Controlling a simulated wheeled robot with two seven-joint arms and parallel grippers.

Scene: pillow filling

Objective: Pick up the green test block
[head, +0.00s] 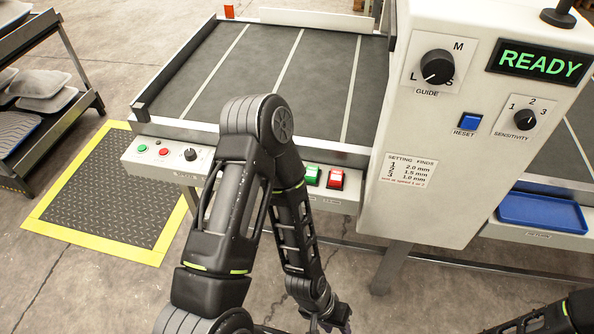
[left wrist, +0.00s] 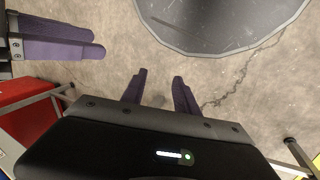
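The green test block (head: 312,174) sits on the front ledge of the white machine, left of its control cabinet, in the head view. A red block (head: 335,178) sits close to its right. My left arm passes in front of the ledge just left of the green block, with the gripper low near the bottom edge, below and away from the block. In the left wrist view my left gripper (left wrist: 159,74) has its purple fingers apart with nothing between them. Another pair of purple fingers, apparently my right gripper (left wrist: 103,40), shows at the upper left; its opening is unclear.
The ledge carries a button panel (head: 163,152) on the left. The white control cabinet (head: 440,150) with a READY display rises right of the blocks. A blue tray (head: 541,226) lies farther right. A yellow-edged mat (head: 60,238) and a shelf rack (head: 95,100) stand left.

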